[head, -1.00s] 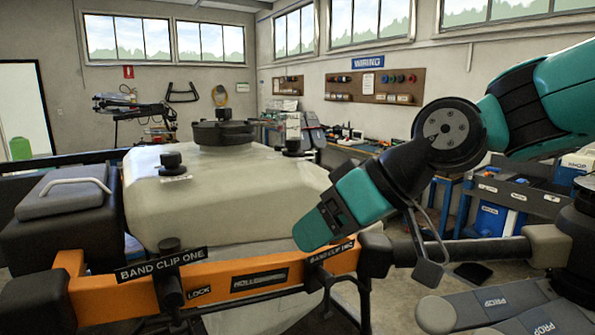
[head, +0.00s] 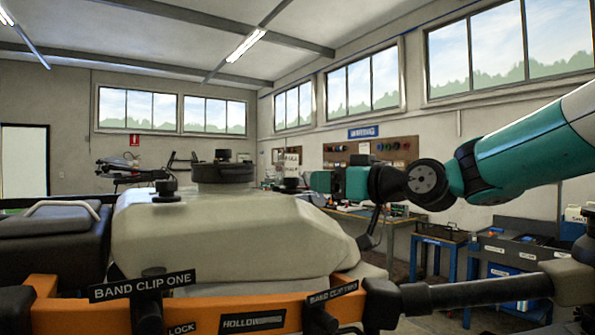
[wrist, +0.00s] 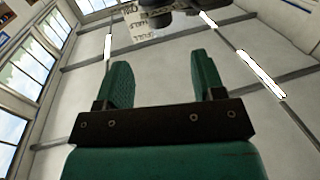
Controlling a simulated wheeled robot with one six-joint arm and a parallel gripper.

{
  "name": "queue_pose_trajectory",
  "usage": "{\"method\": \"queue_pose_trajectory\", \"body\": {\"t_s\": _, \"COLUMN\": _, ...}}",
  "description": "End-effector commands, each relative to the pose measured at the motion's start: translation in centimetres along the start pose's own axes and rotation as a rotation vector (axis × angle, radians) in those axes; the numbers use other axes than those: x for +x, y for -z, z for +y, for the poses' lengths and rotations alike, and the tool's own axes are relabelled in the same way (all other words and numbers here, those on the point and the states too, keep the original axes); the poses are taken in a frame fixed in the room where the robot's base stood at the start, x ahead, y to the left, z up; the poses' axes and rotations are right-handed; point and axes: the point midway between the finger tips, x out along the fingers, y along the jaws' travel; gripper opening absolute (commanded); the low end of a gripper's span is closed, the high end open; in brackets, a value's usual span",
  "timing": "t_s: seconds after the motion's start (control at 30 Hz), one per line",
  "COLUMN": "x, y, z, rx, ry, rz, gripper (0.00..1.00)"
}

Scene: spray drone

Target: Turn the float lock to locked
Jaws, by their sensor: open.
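The pale spray tank (head: 225,235) sits in the orange frame, with a wide black lid (head: 222,172) on top. A small black knob (head: 290,184) stands at the tank's right end, below a white sign (head: 288,160). Another black knob (head: 165,188) is at the left. I cannot read which one is the float lock. My gripper (head: 318,183) is level and points left, close to the right knob in the picture; the gap in depth is unclear. In the wrist view the gripper (wrist: 160,72) is open and empty, with dark round parts (wrist: 172,14) and a printed sign (wrist: 148,24) beyond its fingertips.
The orange frame bar (head: 205,310) carries the BAND CLIP ONE label (head: 142,285) and a second clip label (head: 332,293). A dark box (head: 50,240) stands at left. Benches and a blue cart (head: 438,250) are at right.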

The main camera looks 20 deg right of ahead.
Motion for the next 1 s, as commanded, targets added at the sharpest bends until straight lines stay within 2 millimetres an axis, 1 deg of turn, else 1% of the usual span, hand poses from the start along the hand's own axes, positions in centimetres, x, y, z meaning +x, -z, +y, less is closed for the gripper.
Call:
{"method": "queue_pose_trajectory", "body": {"t_s": 0.03, "x": 1.4, "y": 0.4, "z": -0.2, "rx": 0.002, "ry": 0.006, "rz": -0.003, "gripper": 0.63}}
{"method": "queue_pose_trajectory", "body": {"t_s": 0.2, "x": 5.0, "y": 0.4, "z": -0.1, "rx": 0.001, "ry": 0.004, "rz": -0.003, "gripper": 0.63}}
{"method": "queue_pose_trajectory", "body": {"t_s": 0.3, "x": 6.8, "y": 0.2, "z": -0.1, "rx": 0.001, "ry": 0.003, "rz": -0.004, "gripper": 0.63}}
{"method": "queue_pose_trajectory", "body": {"t_s": 0.4, "x": 8.1, "y": 0.2, "z": -0.1, "rx": 0.000, "ry": 0.001, "rz": -0.002, "gripper": 0.63}}
{"method": "queue_pose_trajectory", "body": {"t_s": 0.57, "x": 9.1, "y": 0.0, "z": 0.0, "rx": 0.000, "ry": 0.000, "rz": -0.001, "gripper": 0.63}}
{"method": "queue_pose_trajectory", "body": {"t_s": 0.83, "x": 9.2, "y": -0.1, "z": 0.0, "rx": 0.000, "ry": 0.000, "rz": -0.001, "gripper": 0.63}}
{"method": "queue_pose_trajectory", "body": {"t_s": 0.87, "x": 9.2, "y": -0.1, "z": 0.0, "rx": 0.000, "ry": 0.000, "rz": -0.001, "gripper": 0.60}}
{"method": "queue_pose_trajectory", "body": {"t_s": 0.9, "x": 9.2, "y": -0.1, "z": 0.0, "rx": 0.000, "ry": 0.000, "rz": -0.001, "gripper": 0.51}}
{"method": "queue_pose_trajectory", "body": {"t_s": 0.97, "x": 9.2, "y": -0.1, "z": 0.0, "rx": 0.000, "ry": 0.000, "rz": -0.001, "gripper": 0.37}}
{"method": "queue_pose_trajectory", "body": {"t_s": 1.0, "x": 9.2, "y": -0.1, "z": 0.0, "rx": 0.000, "ry": 0.000, "rz": -0.001, "gripper": 0.28}}
